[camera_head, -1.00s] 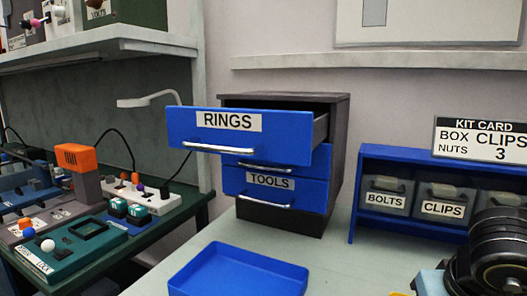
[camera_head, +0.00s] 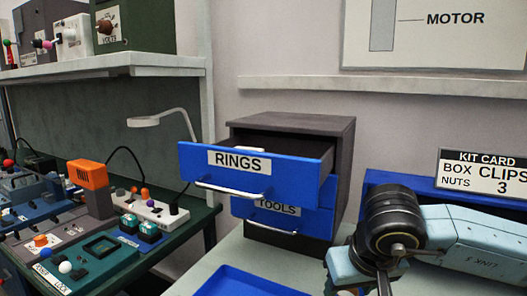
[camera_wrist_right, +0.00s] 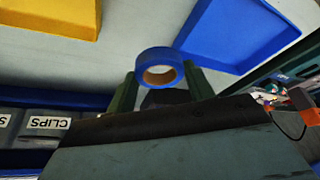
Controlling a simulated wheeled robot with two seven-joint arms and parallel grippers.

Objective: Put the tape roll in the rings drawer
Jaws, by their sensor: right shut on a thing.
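The tape roll (camera_wrist_right: 141,66) is a blue ring with a tan core in the right wrist view. It sits between the two dark green fingers of my right gripper (camera_wrist_right: 161,84), which is shut on it, above the table. In the head view my right arm comes in from the right and the roll is not visible. The rings drawer (camera_head: 290,170), blue with a RINGS label and a silver handle, is pulled open at the top of the dark cabinet (camera_head: 345,150). My right arm is to the right of and in front of it. My left gripper is not in view.
The tools drawer (camera_head: 322,222) is below the rings drawer. A blue tray (camera_head: 235,280) lies on the table in front, and a yellow bin (camera_wrist_right: 50,15) shows in the wrist view. A blue shelf with a kit card (camera_head: 485,170) stands at right. Devices crowd the left bench.

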